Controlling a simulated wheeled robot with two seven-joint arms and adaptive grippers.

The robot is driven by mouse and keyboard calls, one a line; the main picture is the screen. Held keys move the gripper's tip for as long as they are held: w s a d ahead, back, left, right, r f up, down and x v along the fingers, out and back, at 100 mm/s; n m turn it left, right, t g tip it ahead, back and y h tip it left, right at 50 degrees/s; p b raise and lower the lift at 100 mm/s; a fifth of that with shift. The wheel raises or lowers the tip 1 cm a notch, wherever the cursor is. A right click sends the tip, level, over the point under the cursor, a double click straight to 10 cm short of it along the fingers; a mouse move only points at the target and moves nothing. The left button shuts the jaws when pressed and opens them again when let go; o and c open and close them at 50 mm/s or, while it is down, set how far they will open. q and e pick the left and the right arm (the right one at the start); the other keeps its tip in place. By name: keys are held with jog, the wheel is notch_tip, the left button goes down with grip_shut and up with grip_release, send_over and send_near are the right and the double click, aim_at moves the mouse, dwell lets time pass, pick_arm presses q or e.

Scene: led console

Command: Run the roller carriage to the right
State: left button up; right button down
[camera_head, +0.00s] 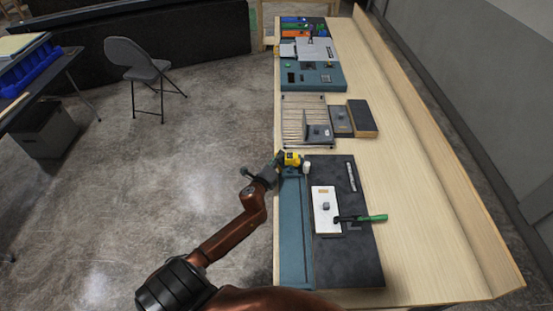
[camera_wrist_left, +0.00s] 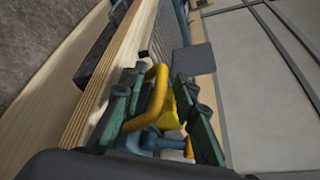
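The roller bed (camera_head: 299,108), a row of pale rollers in a dark frame, lies by the left edge of the bench. A grey upright bracket with a flat plate, apparently the roller carriage (camera_head: 319,133), stands at its near right part. In the left wrist view the roller bed (camera_wrist_left: 163,35) and a grey plate (camera_wrist_left: 194,60) show beyond the fingers. My left gripper (camera_head: 283,160) is nearer than the bed, at a yellow handle (camera_head: 292,158). Its fingers (camera_wrist_left: 158,98) are spread around the yellow handle (camera_wrist_left: 172,112); contact is unclear.
Dark blocks (camera_head: 361,118) stand right of the roller bed. A blue-grey panel (camera_head: 318,78) lies farther back. The bench's right strip is clear.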

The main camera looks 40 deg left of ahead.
pick_arm(q)
jog(key=shift+c, duration=0.5)
grip_shut()
jog(key=shift+d, duration=0.1)
